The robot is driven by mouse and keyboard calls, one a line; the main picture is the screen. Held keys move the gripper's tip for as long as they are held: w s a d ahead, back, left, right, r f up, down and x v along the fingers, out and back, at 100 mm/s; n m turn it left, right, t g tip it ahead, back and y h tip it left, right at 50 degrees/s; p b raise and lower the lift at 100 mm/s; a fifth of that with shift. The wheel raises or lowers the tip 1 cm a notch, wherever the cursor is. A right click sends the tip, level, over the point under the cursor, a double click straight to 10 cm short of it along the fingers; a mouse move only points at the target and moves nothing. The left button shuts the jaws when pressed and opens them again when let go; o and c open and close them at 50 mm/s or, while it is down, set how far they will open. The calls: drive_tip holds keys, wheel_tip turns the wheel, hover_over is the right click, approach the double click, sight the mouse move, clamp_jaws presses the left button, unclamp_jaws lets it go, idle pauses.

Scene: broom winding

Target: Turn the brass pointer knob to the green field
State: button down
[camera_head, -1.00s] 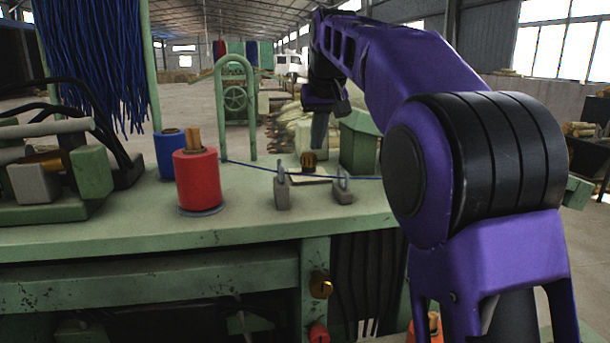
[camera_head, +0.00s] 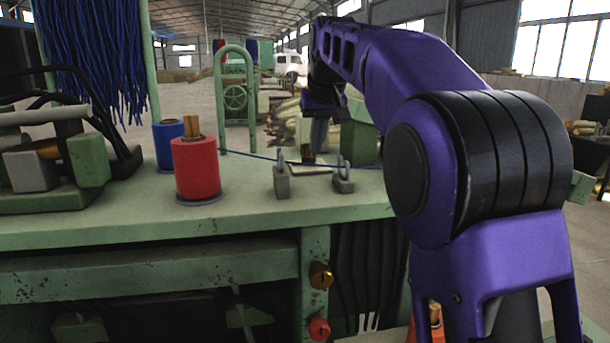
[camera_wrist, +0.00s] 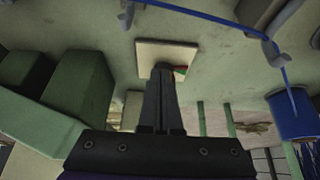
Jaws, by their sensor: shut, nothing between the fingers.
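A pale square plate (camera_wrist: 152,52) lies on the green bench top; it also shows in the head view (camera_head: 312,168). In the wrist view, small red and green areas (camera_wrist: 181,71) show at its edge beside my fingertips. A small brass-brown piece (camera_head: 308,157), seemingly the pointer knob, stands at this plate in the head view. In the wrist view my fingers hide it, so its pointing direction cannot be told. My gripper (camera_wrist: 162,70) is shut and empty, its tips over the plate's edge; in the head view they are close by the brown piece (camera_head: 320,146). Contact cannot be told.
A blue thread (camera_head: 262,158) runs through two metal guides (camera_head: 281,182) (camera_head: 343,182) close to the plate. A red spool (camera_head: 196,168) and a blue spool (camera_head: 166,150) stand left. A round brass knob (camera_head: 321,276) sits on the bench front. Green blocks (camera_wrist: 78,82) flank the plate.

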drive_tip(key=shift+w+a+p, duration=0.1)
drive_tip(key=shift+w+p, duration=0.15)
drive_tip(key=shift+p, duration=0.15)
drive_tip(key=shift+s+a+r+p, duration=0.15)
drive_tip(key=shift+a+p, duration=0.2)
drive_tip(key=shift+p, duration=0.75)
drive_tip(key=shift+a, duration=0.2)
drive_tip(key=shift+s, duration=0.15)
idle(0.3)
drive_tip(key=shift+s, duration=0.15)
drive_tip(key=shift+d+r, duration=0.1)
drive_tip(key=shift+r, duration=2.75)
